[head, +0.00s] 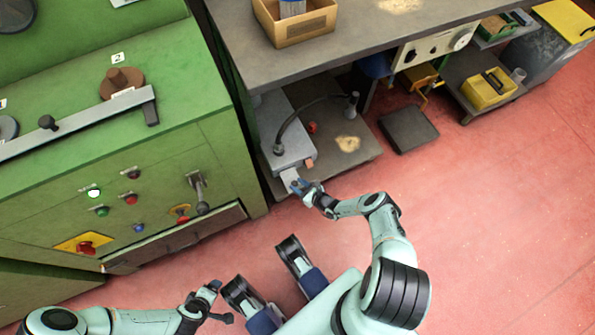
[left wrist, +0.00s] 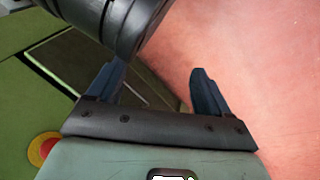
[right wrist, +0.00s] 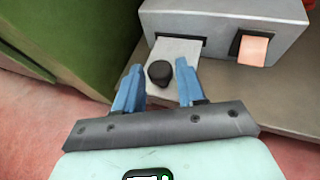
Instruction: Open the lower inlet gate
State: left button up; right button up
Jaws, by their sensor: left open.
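The lower inlet gate appears to be a flat light-grey plate (right wrist: 182,50) with a black round knob (right wrist: 160,72). It sticks out of a slot in the front of a grey metal box (right wrist: 225,14) under the bench. In the head view the plate (head: 289,177) shows beside my right gripper (head: 304,188).
An orange-pink block (right wrist: 253,49) sits in an opening right of the plate. A green machine (head: 150,170) with buttons and a lever stands at left. The bench (head: 345,45) overhangs the box (head: 284,125). A dark mat (head: 408,129) lies on the red floor, clear at right (head: 500,210).

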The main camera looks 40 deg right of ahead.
pick_arm(q)
jog(key=s+d+r+g+h+p, duration=0.1)
jog(key=s+d+r+p, duration=0.2)
jog(key=s+r+p, duration=0.1)
notch_tip(320, 180, up, 2)
jog(key=shift+s+d+r+m+g+p, duration=0.15)
jog(key=shift+s+d+m+g+p, duration=0.2)
jog(key=shift+s, duration=0.2)
pick_arm(e)
jog(key=v, duration=1.2)
jog(key=shift+s, duration=0.25)
